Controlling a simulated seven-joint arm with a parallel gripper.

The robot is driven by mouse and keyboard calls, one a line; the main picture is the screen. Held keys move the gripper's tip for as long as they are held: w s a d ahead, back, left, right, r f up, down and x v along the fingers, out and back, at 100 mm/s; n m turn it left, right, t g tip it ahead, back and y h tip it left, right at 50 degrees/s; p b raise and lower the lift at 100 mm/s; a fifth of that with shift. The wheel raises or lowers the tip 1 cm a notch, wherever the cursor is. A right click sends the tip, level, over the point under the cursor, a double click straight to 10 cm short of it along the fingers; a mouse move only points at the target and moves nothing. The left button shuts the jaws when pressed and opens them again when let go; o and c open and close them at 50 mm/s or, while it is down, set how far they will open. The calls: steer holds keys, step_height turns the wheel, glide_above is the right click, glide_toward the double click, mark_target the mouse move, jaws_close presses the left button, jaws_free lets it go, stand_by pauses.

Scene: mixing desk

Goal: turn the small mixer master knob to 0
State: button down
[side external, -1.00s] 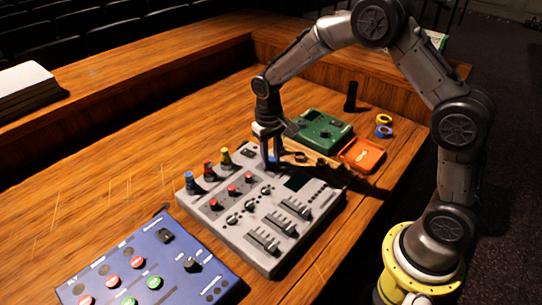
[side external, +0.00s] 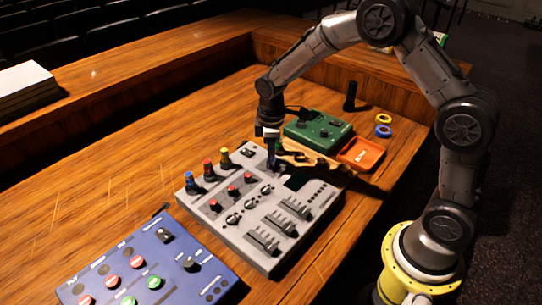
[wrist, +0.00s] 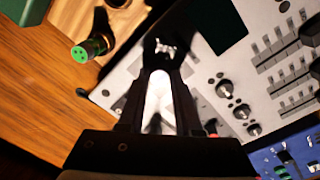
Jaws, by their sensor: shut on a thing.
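The grey mixer (side external: 235,226) lies flat on the desk, with several small knobs, coloured knobs on its left and fader groups. My gripper (side external: 271,164) points down at the far edge of its panel, left of the dark display (side external: 297,182). In the wrist view my gripper (wrist: 163,58) has its fingers close together over the panel, shut on a small dark knob that they mostly hide. I take this for the master knob; its pointer and the scale around it cannot be read.
A green box (side external: 319,131), an orange tray (side external: 361,154) and a tan wooden piece (side external: 313,160) lie close beyond the mixer. A blue button panel (side external: 150,268) lies in front. Yellow (side external: 384,120) and blue (side external: 383,132) rings and a black upright object (side external: 350,97) stand farther right.

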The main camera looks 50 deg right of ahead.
steer(key=n, duration=0.6)
steer(key=shift+n, duration=0.3)
steer(key=n, duration=0.5)
steer(key=shift+d+y, duration=0.1)
steer(key=shift+y, duration=0.2)
steer(key=shift+n, duration=0.3)
steer(key=c, duration=0.6)
jaws_free()
step_height(320, 180, up, 14)
steer(key=shift+s, duration=0.35)
